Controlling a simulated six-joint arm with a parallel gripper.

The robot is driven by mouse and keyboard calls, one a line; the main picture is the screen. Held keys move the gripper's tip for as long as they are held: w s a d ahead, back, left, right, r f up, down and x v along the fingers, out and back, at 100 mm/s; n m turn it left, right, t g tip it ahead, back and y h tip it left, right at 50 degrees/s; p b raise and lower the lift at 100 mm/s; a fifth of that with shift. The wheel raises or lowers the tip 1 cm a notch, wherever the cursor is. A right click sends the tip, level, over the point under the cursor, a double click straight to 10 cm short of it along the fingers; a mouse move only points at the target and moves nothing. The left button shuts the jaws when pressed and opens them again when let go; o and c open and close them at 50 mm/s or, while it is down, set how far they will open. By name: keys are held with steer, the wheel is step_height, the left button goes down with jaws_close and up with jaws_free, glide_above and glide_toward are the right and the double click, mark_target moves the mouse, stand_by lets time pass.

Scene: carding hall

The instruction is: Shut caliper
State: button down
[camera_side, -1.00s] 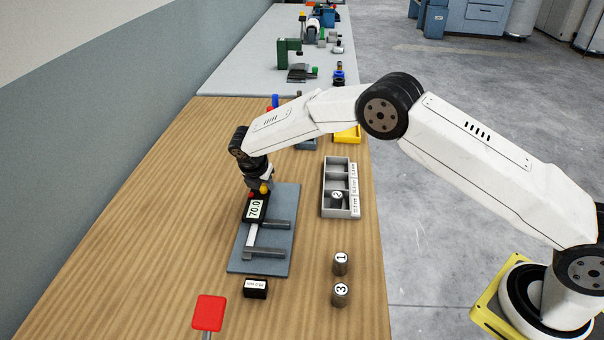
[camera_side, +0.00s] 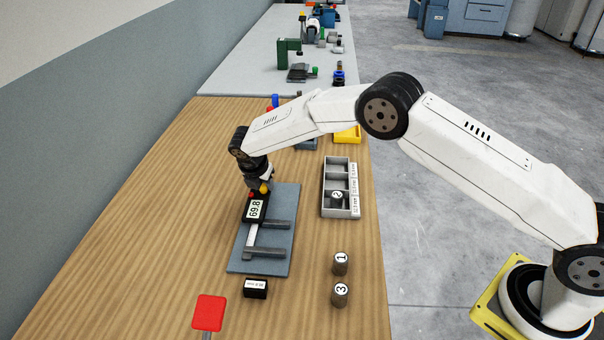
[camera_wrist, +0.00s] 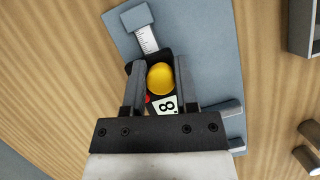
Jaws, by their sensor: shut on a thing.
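The caliper (camera_side: 254,228) lies on a grey-blue plate (camera_side: 284,196) on the wooden bench. Its display (camera_side: 256,209) reads 69.8 in the side view. Its two grey jaws point right and stand well apart, with a wide gap between them. My gripper (camera_wrist: 160,77) is shut on the caliper's dark slider, at the yellow knob (camera_wrist: 160,78); a red button shows beside it. The scale end of the beam (camera_wrist: 146,38) shows beyond the fingers in the wrist view. In the side view my gripper's fingertips are partly hidden by the wrist.
Cylinders marked 1 (camera_side: 341,263) and 3 (camera_side: 340,295) stand right of the plate. A sectioned grey tray (camera_side: 327,207) holds a cylinder marked 2 (camera_side: 337,196). A small black label block (camera_side: 255,288) and a red paddle (camera_side: 210,312) are near the front.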

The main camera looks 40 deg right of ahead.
mark_target(261, 208)
steer(key=shift+s+a, duration=2.6)
steer(key=shift+a, duration=0.1)
steer(key=shift+c, duration=1.9)
jaws_free()
steer(key=shift+s, duration=0.1)
steer(key=shift+r, duration=0.15)
steer(key=v, duration=0.7)
steer(key=shift+r, duration=0.3)
